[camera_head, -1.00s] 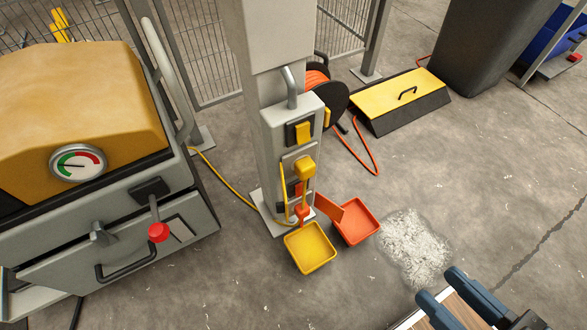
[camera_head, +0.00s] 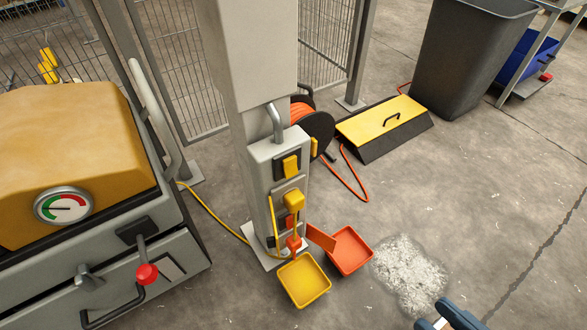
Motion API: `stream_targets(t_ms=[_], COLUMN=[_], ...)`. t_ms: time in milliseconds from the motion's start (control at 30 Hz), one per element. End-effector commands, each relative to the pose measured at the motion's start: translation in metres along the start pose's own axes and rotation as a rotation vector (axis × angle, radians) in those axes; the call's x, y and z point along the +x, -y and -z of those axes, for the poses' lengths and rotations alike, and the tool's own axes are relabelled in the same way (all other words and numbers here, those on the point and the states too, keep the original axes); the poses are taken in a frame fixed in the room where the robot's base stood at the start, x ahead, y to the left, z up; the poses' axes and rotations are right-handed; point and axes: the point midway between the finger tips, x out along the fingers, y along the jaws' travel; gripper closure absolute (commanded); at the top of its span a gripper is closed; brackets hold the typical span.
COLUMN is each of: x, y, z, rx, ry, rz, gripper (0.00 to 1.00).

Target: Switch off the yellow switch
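The yellow switch (camera_head: 291,167) is a rocker on a black plate near the top of the grey box (camera_head: 262,158) fixed to the pillar. It looks tilted in its plate; I cannot tell which position is off. My gripper (camera_head: 443,315) shows only in part at the bottom edge, right of centre, as dark blue fingers. It is well apart from the switch, lower and to its right. Most of it is cut off, and the gap between its fingers cannot be judged.
A machine with a red-knobbed lever (camera_head: 146,274) stands at left. A cable reel (camera_head: 312,130) and yellow-lidded box (camera_head: 382,121) are behind.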

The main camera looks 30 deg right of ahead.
Motion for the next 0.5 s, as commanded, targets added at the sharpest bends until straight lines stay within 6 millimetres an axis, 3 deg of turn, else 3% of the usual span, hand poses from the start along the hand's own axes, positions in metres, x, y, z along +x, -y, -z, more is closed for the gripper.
stream_targets(t_ms=[167,300,500], x=[0.008,0.025,0.057], y=[0.001,0.002,0.005], z=[0.003,0.002,-0.001], rx=[-0.140,-0.354,-0.686], ry=[-0.015,-0.032,-0.054], rz=[-0.009,-0.022,-0.042], gripper=[0.87,1.00,1.00])
